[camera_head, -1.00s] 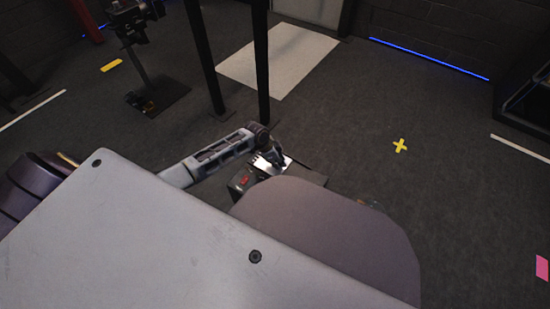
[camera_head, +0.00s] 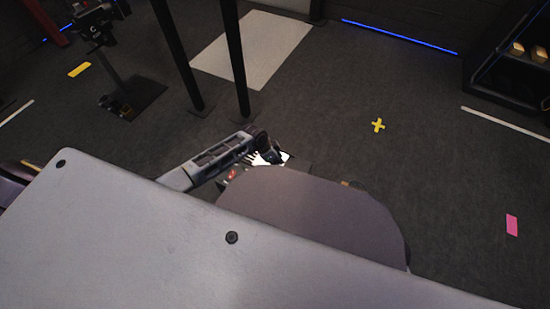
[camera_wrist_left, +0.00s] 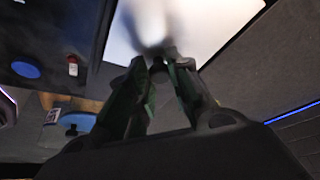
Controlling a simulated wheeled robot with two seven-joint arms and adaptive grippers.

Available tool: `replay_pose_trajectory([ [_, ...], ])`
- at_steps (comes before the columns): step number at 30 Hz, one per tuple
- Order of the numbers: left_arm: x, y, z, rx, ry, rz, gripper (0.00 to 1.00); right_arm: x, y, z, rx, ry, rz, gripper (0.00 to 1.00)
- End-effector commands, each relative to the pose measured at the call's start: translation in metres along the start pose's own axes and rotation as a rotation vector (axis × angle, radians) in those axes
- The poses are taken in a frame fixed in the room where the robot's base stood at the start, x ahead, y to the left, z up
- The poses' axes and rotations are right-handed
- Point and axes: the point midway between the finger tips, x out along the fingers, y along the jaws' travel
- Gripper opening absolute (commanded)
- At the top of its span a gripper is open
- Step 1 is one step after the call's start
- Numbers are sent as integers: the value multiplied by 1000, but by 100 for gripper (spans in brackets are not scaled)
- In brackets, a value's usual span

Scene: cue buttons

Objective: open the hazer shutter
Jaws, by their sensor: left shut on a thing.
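The hazer seems to be the dark box with a red patch (camera_head: 232,174) just below my left forearm in the head view; my own body hides most of it. A bright metallic plate (camera_head: 285,157) shows at its right end, beside the gripper. My left gripper (camera_head: 270,154) is at that end, partly hidden. In the left wrist view, its fingers (camera_wrist_left: 160,62) come together on a small grey, blurred piece (camera_wrist_left: 153,46) in front of a bright white panel (camera_wrist_left: 200,20). I cannot tell whether this piece is the shutter's handle. My right gripper does not show.
Two black posts (camera_head: 236,60) stand behind the box, and a stand on a dark base (camera_head: 135,98) is farther left. A shelf unit (camera_head: 500,65) stands at the right. Open dark floor with a yellow cross (camera_head: 378,125) lies between.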

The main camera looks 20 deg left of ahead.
Motion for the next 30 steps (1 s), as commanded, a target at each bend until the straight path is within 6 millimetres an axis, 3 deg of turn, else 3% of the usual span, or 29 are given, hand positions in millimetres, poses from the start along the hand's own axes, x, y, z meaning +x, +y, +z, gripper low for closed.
replay_pose_trajectory([
  [2, -1, -2, -2, 0, 5, -3, 0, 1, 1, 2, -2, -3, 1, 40],
  [3, -2, -2, -2, 0, 5, -3, 23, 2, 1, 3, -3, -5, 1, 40],
  [8, -1, -2, -2, 0, 4, -2, 44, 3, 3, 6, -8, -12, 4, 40],
  [22, -3, -1, 0, -1, 2, -1, 44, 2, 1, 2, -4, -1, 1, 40],
  [30, -18, -1, 0, -1, 2, -1, 44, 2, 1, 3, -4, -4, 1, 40],
])
